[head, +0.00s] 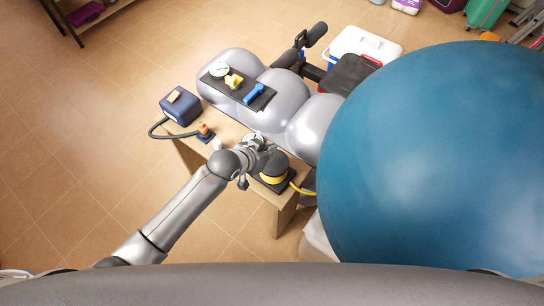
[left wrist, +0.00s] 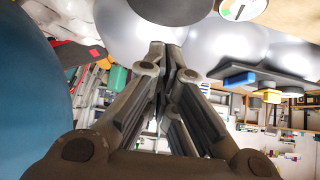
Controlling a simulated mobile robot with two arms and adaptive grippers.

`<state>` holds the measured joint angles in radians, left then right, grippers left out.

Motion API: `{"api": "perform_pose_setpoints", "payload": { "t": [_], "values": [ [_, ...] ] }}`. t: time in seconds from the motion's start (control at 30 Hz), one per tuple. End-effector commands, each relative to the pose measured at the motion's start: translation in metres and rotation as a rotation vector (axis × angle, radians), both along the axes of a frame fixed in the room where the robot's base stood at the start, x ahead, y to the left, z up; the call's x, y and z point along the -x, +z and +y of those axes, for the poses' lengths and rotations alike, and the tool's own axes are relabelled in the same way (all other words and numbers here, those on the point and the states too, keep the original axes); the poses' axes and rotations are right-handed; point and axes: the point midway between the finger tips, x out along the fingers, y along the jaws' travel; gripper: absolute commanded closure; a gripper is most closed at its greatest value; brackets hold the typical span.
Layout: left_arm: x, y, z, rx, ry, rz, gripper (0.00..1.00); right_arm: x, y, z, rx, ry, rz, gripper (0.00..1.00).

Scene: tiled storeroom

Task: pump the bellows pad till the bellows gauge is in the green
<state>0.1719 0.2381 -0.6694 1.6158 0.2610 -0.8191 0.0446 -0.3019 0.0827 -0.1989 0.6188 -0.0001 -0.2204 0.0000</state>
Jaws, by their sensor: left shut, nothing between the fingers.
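The bellows pad (head: 273,173), black with a yellow band, sits on the near right end of the wooden table. My left gripper (head: 264,146) is over the pad's far left side, fingers together and empty; whether it touches the pad is unclear. Its shut fingers (left wrist: 166,62) also show in the left wrist view. A dial gauge (left wrist: 238,9) with a white face and a green patch is cut by that view's top edge; its needle reading cannot be told. Another round white dial (head: 219,69) sits on a black panel. My right gripper is in neither view.
Large silver balls (head: 279,95) lie behind the table (head: 284,209). A huge blue ball (head: 445,160) fills the right side. A blue box (head: 180,106) with a black hose stands at the table's left end. Open tiled floor (head: 75,150) lies left.

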Motion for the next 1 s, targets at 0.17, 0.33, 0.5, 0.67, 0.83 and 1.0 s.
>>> {"api": "perform_pose_setpoints", "payload": {
  "t": [0.17,0.33,0.5,0.67,0.83,1.0],
  "values": [
    [-0.014,-0.018,-0.011,0.001,-0.001,0.0,1.0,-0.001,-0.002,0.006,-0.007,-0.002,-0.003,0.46],
    [-0.017,-0.041,-0.013,-0.001,0.0,0.003,1.0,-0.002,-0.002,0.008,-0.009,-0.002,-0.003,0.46],
    [-0.017,-0.056,-0.013,0.0,-0.001,0.001,1.0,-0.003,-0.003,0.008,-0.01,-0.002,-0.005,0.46],
    [-0.017,-0.061,-0.013,0.0,-0.001,0.0,1.0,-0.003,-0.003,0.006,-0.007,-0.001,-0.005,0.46],
    [-0.017,-0.062,-0.013,0.0,-0.001,0.0,1.0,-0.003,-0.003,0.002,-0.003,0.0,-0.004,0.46],
    [-0.017,-0.063,-0.013,0.0,-0.001,0.0,1.0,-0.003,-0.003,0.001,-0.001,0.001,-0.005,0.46]
  ]
}}
